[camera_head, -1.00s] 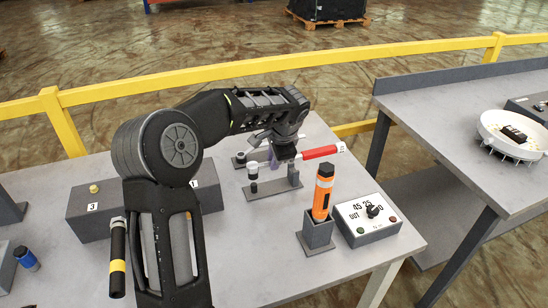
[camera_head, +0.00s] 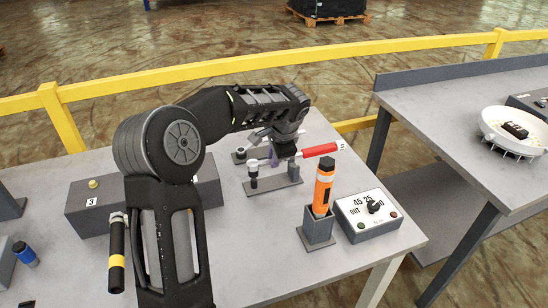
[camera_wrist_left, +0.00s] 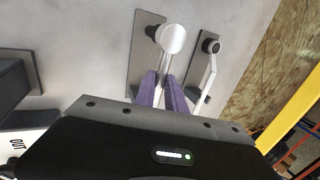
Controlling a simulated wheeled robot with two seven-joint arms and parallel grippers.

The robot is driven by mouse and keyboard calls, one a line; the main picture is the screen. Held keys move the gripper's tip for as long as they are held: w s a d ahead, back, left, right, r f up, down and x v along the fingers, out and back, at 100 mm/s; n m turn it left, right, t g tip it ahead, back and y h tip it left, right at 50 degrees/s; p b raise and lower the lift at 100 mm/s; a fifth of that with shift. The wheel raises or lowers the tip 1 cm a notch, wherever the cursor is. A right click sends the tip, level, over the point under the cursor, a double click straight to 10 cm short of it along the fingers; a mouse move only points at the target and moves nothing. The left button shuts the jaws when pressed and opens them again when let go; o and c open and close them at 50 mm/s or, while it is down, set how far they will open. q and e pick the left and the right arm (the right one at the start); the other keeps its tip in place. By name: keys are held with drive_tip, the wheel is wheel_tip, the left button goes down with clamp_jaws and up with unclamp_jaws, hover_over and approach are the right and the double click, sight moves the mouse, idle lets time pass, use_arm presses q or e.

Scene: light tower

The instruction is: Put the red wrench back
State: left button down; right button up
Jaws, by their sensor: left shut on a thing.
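The red wrench has a red handle (camera_head: 320,150) and a pale shaft and head. In the head view its handle points right, and its head is at the left end of a grey rack plate (camera_head: 275,190) with upright posts. My left gripper (camera_head: 275,152) is shut on the wrench's shaft. In the left wrist view its purple fingers (camera_wrist_left: 162,92) straddle the shaft, and the round white head (camera_wrist_left: 172,38) is beside or over a dark post (camera_wrist_left: 151,31). I cannot tell whether the head touches the post. My right gripper is not in view.
A second plate with a silver wrench (camera_wrist_left: 208,72) lies alongside. An orange torch (camera_head: 323,187) stands in a grey holder, next to a dial box (camera_head: 368,218). Grey boxes (camera_head: 90,206) are at the left. A side table with a white bowl (camera_head: 514,134) is at the right.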

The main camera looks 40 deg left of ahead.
use_arm(q)
drive_tip(key=shift+f+b, duration=1.15)
drive_tip(key=shift+f, duration=0.25)
drive_tip(key=c, duration=1.3)
unclamp_jaws()
drive_tip(key=shift+b+v, duration=0.3)
drive_tip(key=shift+v, duration=3.6)
